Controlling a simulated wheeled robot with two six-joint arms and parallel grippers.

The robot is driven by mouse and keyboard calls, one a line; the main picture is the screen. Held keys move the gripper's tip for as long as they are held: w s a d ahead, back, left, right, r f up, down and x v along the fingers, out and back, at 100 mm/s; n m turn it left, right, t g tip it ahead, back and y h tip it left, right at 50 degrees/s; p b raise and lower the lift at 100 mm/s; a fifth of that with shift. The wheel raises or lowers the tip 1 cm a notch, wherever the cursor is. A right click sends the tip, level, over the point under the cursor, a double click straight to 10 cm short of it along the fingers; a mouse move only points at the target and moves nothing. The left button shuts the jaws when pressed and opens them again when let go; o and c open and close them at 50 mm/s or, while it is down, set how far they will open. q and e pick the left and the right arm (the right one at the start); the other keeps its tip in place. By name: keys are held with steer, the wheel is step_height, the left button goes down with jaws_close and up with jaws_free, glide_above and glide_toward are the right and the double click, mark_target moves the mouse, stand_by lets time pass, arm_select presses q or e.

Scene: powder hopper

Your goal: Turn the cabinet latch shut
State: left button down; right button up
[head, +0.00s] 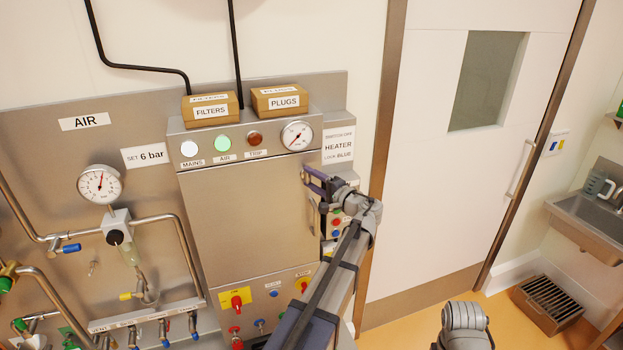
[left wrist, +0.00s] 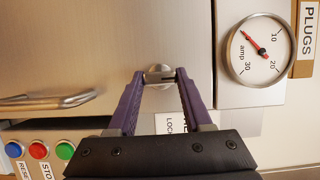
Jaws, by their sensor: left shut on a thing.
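The grey cabinet door (head: 235,215) stands in the middle of the head view and looks closed. The latch (left wrist: 159,70) is a small round metal boss with a bar across it, near the door's edge. My left gripper (left wrist: 160,76) is shut on the latch, with its purple fingertips on either side of the bar. In the head view my left gripper (head: 308,174) is at the upper right of the door and hides the latch. The door handle (left wrist: 50,101) is a metal bar beside the latch. My right gripper is not in view.
An amp gauge (head: 297,135) and lamps sit above the door. Boxes marked FILTERS (head: 210,108) and PLUGS (head: 280,102) stand on top. Coloured buttons (left wrist: 39,150) are close by my left arm. Pipes and valves fill the left side. The floor at right is partly clear.

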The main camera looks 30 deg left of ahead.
arm_select(q)
steer(key=shift+c, duration=1.6)
jaws_free()
steer(key=shift+d, duration=0.1)
steer(key=v, duration=0.7)
steer(key=shift+d, duration=0.3)
steer(key=shift+s, duration=0.1)
